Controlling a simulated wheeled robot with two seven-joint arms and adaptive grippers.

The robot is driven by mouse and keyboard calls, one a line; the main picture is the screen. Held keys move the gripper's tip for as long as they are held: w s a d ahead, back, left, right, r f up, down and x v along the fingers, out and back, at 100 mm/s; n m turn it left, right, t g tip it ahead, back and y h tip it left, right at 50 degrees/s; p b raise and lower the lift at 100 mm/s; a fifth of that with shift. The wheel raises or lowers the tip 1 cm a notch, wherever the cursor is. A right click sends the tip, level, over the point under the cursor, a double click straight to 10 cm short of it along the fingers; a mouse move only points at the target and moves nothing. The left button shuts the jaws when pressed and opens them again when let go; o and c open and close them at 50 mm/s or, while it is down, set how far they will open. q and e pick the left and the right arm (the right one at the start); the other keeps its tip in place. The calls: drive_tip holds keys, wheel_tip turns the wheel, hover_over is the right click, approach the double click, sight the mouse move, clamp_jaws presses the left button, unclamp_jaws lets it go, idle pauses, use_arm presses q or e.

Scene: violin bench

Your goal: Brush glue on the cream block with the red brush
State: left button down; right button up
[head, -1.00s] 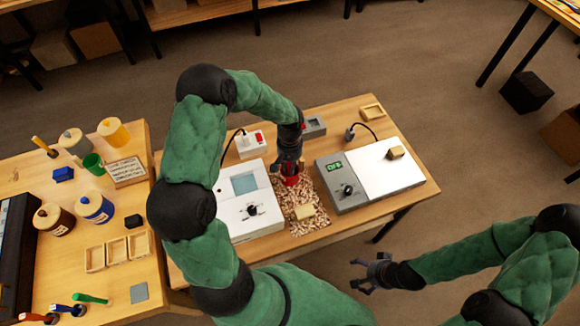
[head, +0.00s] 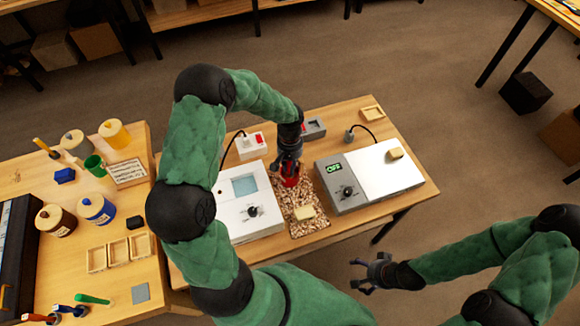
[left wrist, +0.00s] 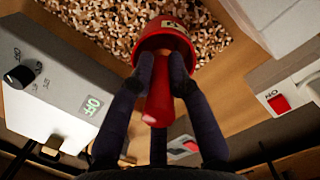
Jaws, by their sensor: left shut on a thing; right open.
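In the left wrist view, my left gripper (left wrist: 161,66) is shut on the red brush (left wrist: 158,105), whose handle points toward the camera. Its lower end is hidden at a red cup (left wrist: 165,38). In the head view my left gripper (head: 289,163) is over the speckled mat (head: 307,229), with the red cup (head: 291,181) just below it. A cream block (head: 304,213) lies on the mat, nearer the front. Another cream block (head: 396,153) lies on the white plate at right. My right gripper (head: 372,273) is open and empty, off the table's front edge.
A white device with a dial (head: 246,217) stands left of the mat. A grey box reading OFF (head: 345,192) with a white plate stands right. A switch box (head: 251,145) is behind. The left bench (head: 40,180) holds jars, trays and several brushes.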

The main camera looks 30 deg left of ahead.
use_arm(q)
drive_tip(key=shift+r+p, duration=1.5)
drive_tip(key=shift+r, duration=1.2)
